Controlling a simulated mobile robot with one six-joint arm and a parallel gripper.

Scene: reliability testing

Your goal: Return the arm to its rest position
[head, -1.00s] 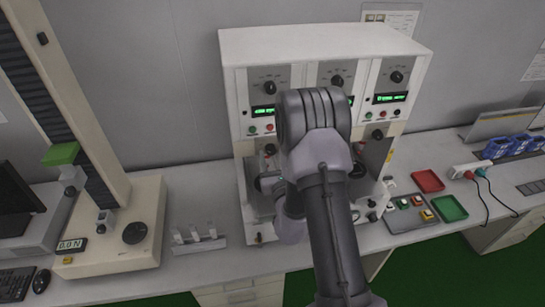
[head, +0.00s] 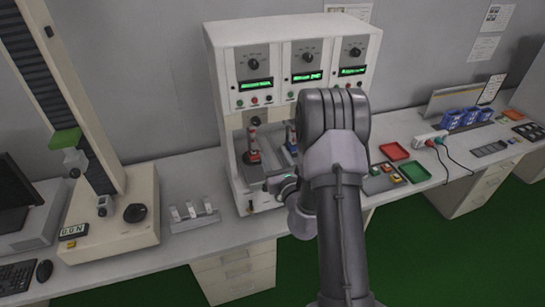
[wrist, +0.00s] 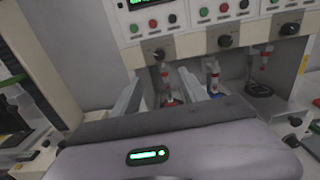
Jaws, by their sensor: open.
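My arm rises from the bottom of the head view, with its large grey joint in front of the right part of the test cabinet. My gripper (wrist: 160,78) shows in the wrist view with its two pale fingers apart and nothing between them. In the head view its body (head: 283,183) is low at the front of the cabinet, left of my arm; its fingertips are hard to make out there. The white test cabinet (head: 222,75) has three panels with green displays and knobs. Fixtures with red parts (head: 252,145) stand in its bays, beyond the fingers.
A tall tester (head: 125,215) stands left, with a small rack (head: 190,216) between it and the cabinet. Red (head: 394,151) and green (head: 415,172) trays, a button box (head: 382,178) and blue bins (head: 465,117) lie right. Open green floor (head: 440,255) is in front.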

